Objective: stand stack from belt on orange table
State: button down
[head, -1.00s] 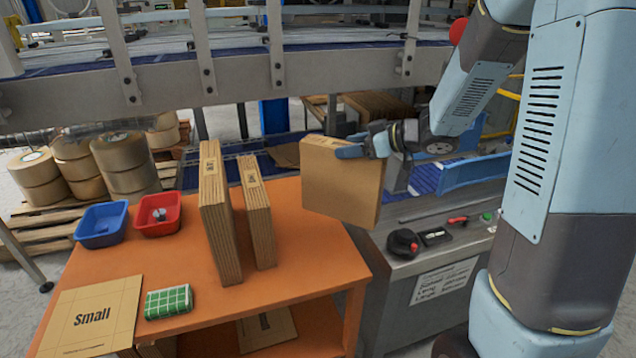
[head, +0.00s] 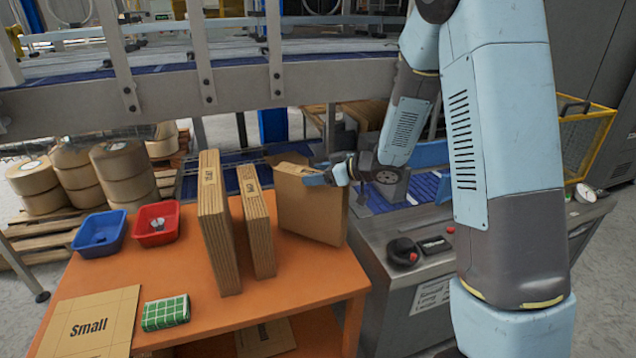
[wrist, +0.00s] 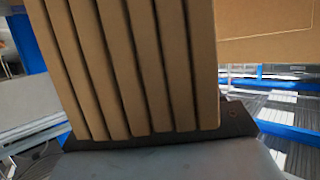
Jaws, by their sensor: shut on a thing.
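My gripper (head: 330,174) is shut on a stack of flat brown cardboard (head: 308,212), gripping it near its top edge. The held stack is upright over the right part of the orange table (head: 190,310); I cannot tell whether its bottom touches the top. In the wrist view the edges of the held stack (wrist: 130,70) fill the middle, with several layers side by side. Two other cardboard stacks stand on the table to its left: a tall one (head: 222,225) and a shorter one (head: 257,222), which is close beside the held stack.
A blue bin (head: 98,236) and a red bin (head: 156,226) sit at the table's left. A flat "Small" sheet (head: 88,325) and a green-white packet (head: 166,313) lie in front. A grey machine cabinet (head: 400,290) adjoins on the right. The belt (head: 420,190) lies behind.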

aim_at(311, 204)
notch_tip(311, 204, down, 3)
jog(key=shift+r, duration=0.2)
jog(key=shift+c, duration=1)
grip_release()
jog(key=shift+d, duration=0.1)
